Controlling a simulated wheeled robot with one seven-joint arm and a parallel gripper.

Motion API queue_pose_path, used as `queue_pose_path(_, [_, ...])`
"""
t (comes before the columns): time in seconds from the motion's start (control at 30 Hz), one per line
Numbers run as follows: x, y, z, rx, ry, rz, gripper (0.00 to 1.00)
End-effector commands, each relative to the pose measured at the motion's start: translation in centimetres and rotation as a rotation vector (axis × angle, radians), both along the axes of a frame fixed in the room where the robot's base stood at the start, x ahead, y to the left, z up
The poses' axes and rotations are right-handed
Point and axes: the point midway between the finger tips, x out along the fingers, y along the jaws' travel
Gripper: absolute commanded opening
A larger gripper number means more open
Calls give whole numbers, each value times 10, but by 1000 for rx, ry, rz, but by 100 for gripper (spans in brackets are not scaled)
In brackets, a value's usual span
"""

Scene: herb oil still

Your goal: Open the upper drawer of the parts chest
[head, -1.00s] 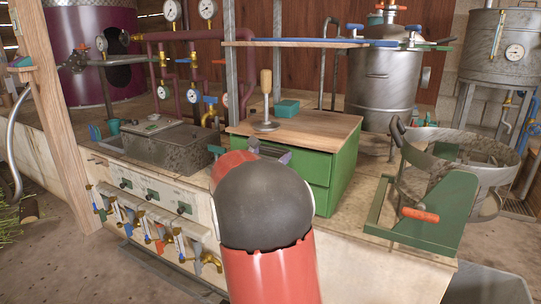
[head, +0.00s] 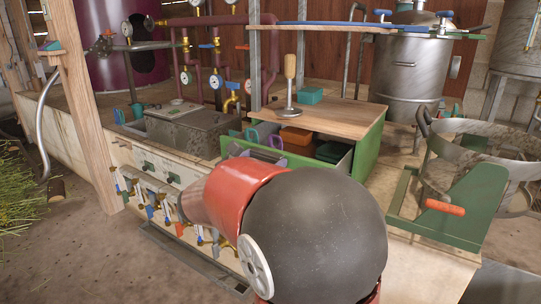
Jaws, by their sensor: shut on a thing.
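The green parts chest (head: 369,148) with a wooden top stands on the bench. Its upper drawer (head: 338,166) is pulled out toward me, and its inside shows. In it lie an orange box (head: 295,135), a dark green item (head: 330,152), and teal and purple looped handles at the left. My gripper (head: 264,154) is at the drawer's front, mostly hidden behind my red and black arm, with only grey parts showing. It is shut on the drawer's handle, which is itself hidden. The lower drawer is hidden behind my arm.
A wooden-handled tool (head: 290,85) and a teal box (head: 311,96) stand on the chest top. A green stand with an orange handle (head: 445,207) is at the right.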

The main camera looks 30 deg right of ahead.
Motion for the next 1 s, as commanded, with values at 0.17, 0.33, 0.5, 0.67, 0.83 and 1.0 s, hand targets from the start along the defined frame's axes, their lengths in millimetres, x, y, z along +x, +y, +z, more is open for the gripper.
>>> queue_pose_path(0.17, [-5,13,0,1,-1,1,41])
queue_pose_path(0.33, [-7,18,0,0,-1,0,41])
queue_pose_path(0.5, [-8,19,0,0,-1,0,41])
queue_pose_path(0.67, [-8,19,0,0,-1,0,41])
queue_pose_path(0.83, [-8,19,0,0,-1,0,96])
queue_pose_path(1.0, [-8,19,0,0,-1,0,100])
